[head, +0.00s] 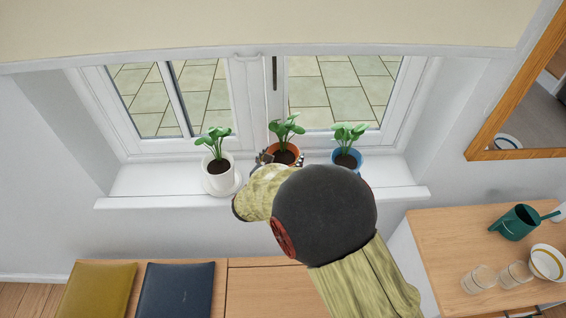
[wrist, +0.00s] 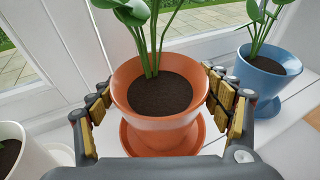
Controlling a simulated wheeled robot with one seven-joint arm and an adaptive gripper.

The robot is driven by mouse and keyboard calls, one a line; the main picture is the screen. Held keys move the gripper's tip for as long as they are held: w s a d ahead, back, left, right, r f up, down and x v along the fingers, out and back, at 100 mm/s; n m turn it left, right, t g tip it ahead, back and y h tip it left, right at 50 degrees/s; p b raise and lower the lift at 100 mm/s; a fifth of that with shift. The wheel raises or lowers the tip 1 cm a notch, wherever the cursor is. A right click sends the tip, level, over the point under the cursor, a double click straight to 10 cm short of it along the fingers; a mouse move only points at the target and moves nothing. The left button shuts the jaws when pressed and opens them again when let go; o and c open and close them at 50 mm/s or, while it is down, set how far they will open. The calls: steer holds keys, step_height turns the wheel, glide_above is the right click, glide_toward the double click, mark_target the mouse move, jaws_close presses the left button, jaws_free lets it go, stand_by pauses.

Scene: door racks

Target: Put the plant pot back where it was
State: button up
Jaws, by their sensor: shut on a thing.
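A terracotta plant pot (head: 295,151) with dark soil and a green leafy plant is at the middle of the white windowsill. In the wrist view the pot (wrist: 155,122) is upright between the two fingers of my gripper (wrist: 160,98), which is shut on its sides just below the rim. A terracotta saucer (wrist: 207,135) shows under and around the pot's base. I cannot tell whether the pot touches the saucer. In the head view my arm hides the lower part of the pot and most of the gripper.
A white potted plant (head: 219,183) on a white saucer stands to the left, and a blue potted plant (head: 348,161) to the right. The window (head: 248,100) is close behind. A wooden table (head: 440,240) with a green watering can (head: 518,222) and glasses is at the right.

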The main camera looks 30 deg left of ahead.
mark_target(283, 162)
steer(key=shift+w+a+f, duration=0.1)
steer(key=shift+a+f, duration=0.05)
steer(key=shift+f, duration=1.4)
steer(key=shift+f, duration=0.1)
steer(key=o, duration=2)
steer(key=shift+f, duration=0.1)
steer(key=shift+o, duration=0.5)
steer(key=shift+s, duration=0.2)
steer(key=v, duration=1.1)
steer(key=shift+s+r, duration=0.3)
